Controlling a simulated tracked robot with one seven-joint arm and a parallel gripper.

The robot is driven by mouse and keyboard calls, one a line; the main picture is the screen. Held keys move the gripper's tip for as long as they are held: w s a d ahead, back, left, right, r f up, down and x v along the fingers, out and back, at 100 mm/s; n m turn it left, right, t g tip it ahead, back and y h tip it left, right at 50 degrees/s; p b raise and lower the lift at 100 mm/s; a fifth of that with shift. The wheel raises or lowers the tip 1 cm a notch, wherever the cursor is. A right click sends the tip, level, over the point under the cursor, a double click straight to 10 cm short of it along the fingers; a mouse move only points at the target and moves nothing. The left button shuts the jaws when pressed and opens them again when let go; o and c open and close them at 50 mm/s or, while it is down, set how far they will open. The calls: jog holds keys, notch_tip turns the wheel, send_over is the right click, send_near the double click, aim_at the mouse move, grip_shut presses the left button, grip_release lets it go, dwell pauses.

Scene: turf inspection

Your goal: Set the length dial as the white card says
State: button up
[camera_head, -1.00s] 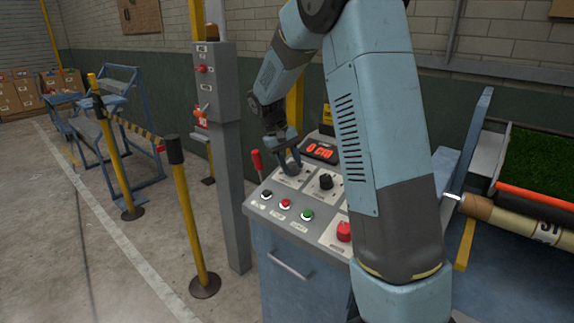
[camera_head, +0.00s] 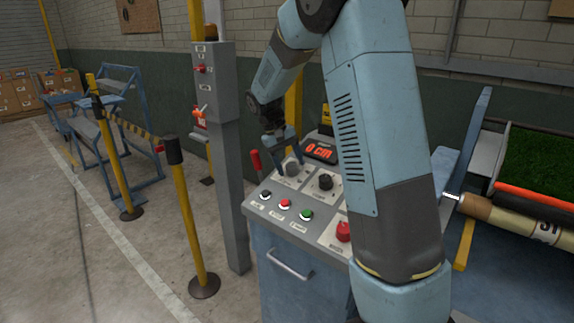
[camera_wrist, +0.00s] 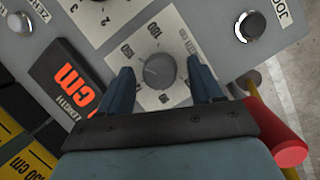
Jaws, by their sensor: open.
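The length dial, a round grey knob (camera_wrist: 159,70) on a white numbered plate (camera_wrist: 176,35), is in the middle of the wrist view; it also shows on the console in the head view (camera_head: 292,169). I cannot tell its setting surely. My gripper (camera_head: 285,160) is open just above the dial. In the wrist view its two blue fingers stand on either side of the knob, with gaps, holding nothing. The display (camera_head: 319,151) beside the dial reads "0 cm" in red. I cannot make out the white card in any view.
The console also carries a black knob (camera_head: 325,182), a row of small buttons (camera_head: 285,204) and a red knob (camera_head: 343,231). A red-handled lever (camera_head: 255,160) stands at its left edge, close to my gripper. A grey post (camera_head: 229,150) rises beyond it.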

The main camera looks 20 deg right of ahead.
jog(key=v, duration=1.3)
jog(key=shift+r, duration=0.15)
